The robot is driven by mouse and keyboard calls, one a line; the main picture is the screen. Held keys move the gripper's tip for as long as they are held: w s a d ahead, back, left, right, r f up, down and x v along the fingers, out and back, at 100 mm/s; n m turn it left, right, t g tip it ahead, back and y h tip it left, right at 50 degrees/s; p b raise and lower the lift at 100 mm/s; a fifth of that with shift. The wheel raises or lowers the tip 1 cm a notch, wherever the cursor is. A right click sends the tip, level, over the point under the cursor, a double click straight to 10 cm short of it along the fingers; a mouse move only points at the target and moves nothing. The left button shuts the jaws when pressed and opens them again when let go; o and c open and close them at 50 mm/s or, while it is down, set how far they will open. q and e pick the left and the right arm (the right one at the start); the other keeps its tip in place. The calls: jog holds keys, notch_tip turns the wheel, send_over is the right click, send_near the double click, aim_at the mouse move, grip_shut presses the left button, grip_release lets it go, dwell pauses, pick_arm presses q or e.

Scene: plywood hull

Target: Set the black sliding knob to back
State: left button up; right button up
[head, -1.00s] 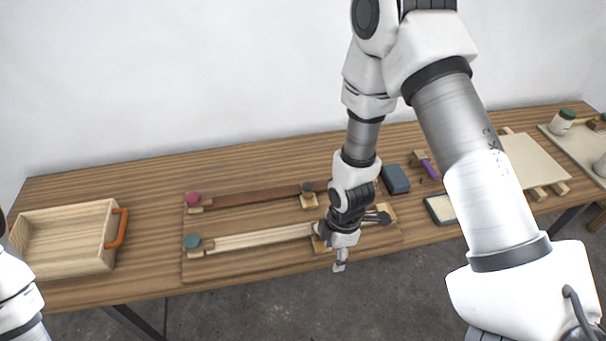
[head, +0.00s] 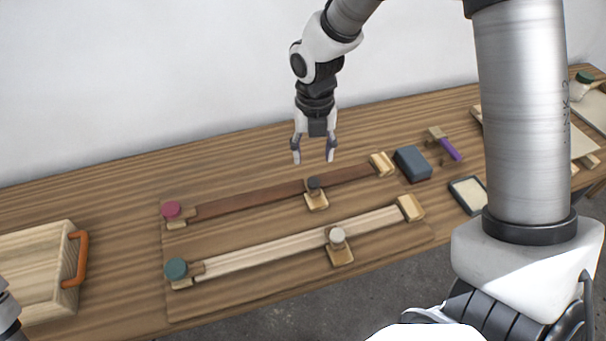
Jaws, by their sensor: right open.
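The black sliding knob (head: 314,183) sits on a small pale wooden slider block on the dark brown rail (head: 250,200), right of the rail's middle. A white knob (head: 337,236) sits on a similar block on the pale rail (head: 290,244) in front. A red knob (head: 172,210) is at the dark rail's left end and a teal knob (head: 176,268) at the pale rail's left end. My right gripper (head: 314,158) is open and empty, pointing down above and behind the black knob, apart from it. Part of my left arm shows at the lower left edge; its gripper is out of view.
A wooden box (head: 30,270) with an orange handle (head: 76,258) stands at the left. A dark blue block (head: 412,163), a purple-handled tool (head: 450,149) and a dark-framed pad (head: 468,194) lie to the right. The table behind the dark rail is clear.

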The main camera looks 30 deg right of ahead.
aim_at(314, 181)
jog(key=shift+s+f, duration=0.25)
notch_tip(314, 181, down, 7)
jog(key=shift+r, duration=0.1)
jog(key=shift+c, duration=0.3)
jog(key=shift+s, duration=0.1)
grip_shut()
